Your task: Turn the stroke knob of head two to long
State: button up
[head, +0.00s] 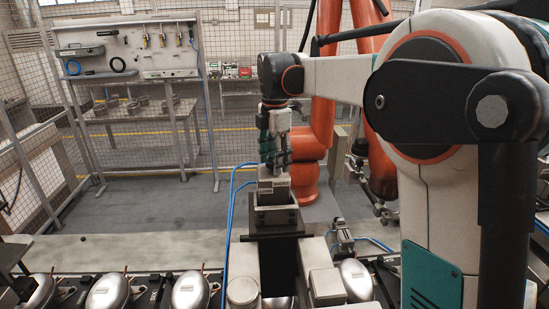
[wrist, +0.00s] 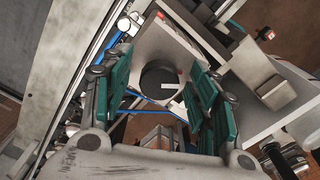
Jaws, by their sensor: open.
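The stroke knob (wrist: 158,76) is a dark round disc with a white pointer mark, on top of a light grey block in the wrist view. The mark points to the right in that view. My gripper (wrist: 162,88) is open, with its green-padded fingers on either side of the knob and a visible gap to each. In the head view my gripper (head: 274,158) points down just above the grey head block (head: 277,198), and the knob is hidden there. Small labels (head: 273,187) show on the block, too small to read surely. I cannot tell which head this is.
Blue hoses (head: 233,205) run up left of the head block. Silver compressors (head: 108,291) stand in a row along the front. An orange robot arm (head: 318,125) stands behind, and a mesh fence (head: 142,100) closes off the back. A second grey block (wrist: 265,82) is right of the gripper.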

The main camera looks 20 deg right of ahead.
jog(key=c, duration=1.1)
